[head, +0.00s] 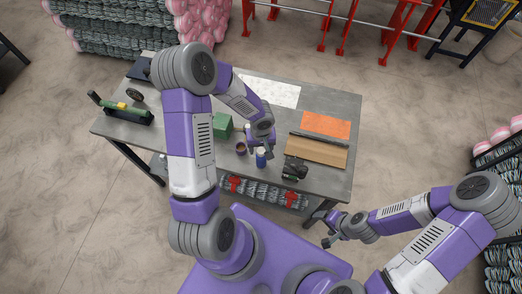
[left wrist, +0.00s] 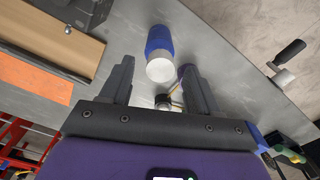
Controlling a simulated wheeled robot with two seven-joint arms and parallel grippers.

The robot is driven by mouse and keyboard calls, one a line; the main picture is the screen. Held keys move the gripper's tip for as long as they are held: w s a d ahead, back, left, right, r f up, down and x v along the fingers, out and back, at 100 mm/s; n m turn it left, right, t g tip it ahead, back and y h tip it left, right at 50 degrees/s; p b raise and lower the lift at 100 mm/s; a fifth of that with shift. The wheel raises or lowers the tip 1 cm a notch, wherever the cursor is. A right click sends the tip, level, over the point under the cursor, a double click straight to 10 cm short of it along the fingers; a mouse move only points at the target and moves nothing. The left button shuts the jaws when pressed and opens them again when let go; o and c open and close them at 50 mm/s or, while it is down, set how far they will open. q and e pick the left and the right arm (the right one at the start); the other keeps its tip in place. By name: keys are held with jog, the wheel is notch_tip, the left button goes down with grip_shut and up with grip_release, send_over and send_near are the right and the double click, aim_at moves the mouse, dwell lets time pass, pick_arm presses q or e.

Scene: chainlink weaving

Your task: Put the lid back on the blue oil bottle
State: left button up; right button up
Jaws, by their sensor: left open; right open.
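The blue oil bottle (head: 261,159) stands upright near the front edge of the grey table. In the left wrist view the blue bottle (left wrist: 159,42) shows a round white top facing the camera. I cannot tell whether this white top is the lid. My left gripper (head: 261,146) is open just above the bottle; in the left wrist view its fingertips (left wrist: 158,64) stand on either side of the white top, with gaps. No separate lid can be made out. My right gripper (head: 328,241) is open and empty, off the table's front right.
A small dark purple cup (head: 241,148) stands close left of the bottle. A green box (head: 222,125) is behind it. A black tool (head: 295,167), a brown board (head: 316,152) and an orange sheet (head: 326,125) lie to the right. A green device (head: 126,113) sits far left.

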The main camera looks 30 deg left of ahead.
aim_at(261, 150)
pick_arm(q)
grip_shut()
notch_tip(261, 150, up, 10)
dwell(0.7)
